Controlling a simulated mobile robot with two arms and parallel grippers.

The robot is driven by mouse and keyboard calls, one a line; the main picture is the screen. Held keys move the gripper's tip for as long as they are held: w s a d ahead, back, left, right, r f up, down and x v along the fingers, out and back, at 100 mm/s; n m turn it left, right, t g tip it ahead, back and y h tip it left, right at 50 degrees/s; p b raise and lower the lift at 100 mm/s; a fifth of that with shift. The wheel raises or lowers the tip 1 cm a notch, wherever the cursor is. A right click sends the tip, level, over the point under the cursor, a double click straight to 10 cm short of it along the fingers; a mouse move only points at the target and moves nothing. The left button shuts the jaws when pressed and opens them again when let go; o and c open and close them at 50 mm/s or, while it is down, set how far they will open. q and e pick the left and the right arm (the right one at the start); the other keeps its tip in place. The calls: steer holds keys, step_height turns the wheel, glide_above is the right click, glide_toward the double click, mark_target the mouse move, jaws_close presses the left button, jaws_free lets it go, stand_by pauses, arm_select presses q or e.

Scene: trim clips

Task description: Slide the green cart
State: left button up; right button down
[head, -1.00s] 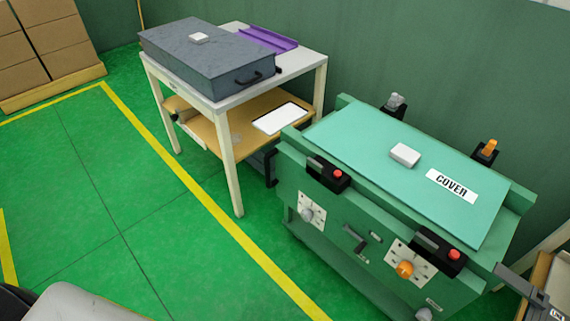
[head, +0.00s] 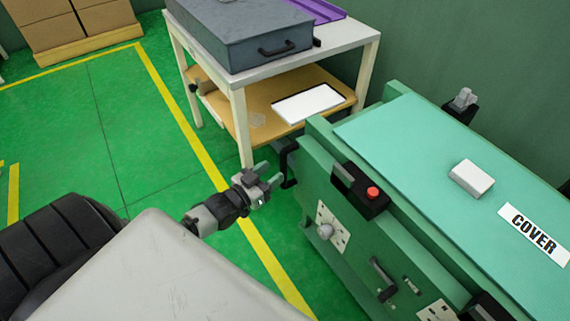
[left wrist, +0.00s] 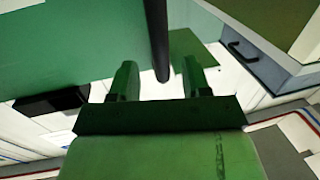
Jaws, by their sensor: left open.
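The green cart (head: 319,172) stands at the right in the head view, with a pale green top marked COVER. A black upright handle (head: 289,165) sticks out from its left end. My left gripper (head: 269,177) is open and empty beside this handle, its fingers pointing toward it. In the left wrist view the black handle (left wrist: 157,35) hangs down between the lines of the two open fingers (left wrist: 158,75). I cannot tell whether they touch it. My right gripper is out of view.
A white-topped table (head: 345,48) with a grey case (head: 235,40) and purple tray (head: 320,8) stands behind the cart's left end. Its lower shelf holds a white panel (head: 308,103). Boxes (head: 55,25) stand far left. Green floor with a yellow line (head: 185,120) is open at left.

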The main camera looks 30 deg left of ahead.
mark_target(283, 164)
arm_select(q)
steer(key=w, duration=0.2)
steer(key=w+d, duration=0.1)
steer(key=w, duration=0.2)
steer(key=shift+w+b, duration=0.1)
steer(key=shift+b, duration=0.25)
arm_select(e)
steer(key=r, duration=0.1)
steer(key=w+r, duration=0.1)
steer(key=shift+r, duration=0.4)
arm_select(q)
jaws_close()
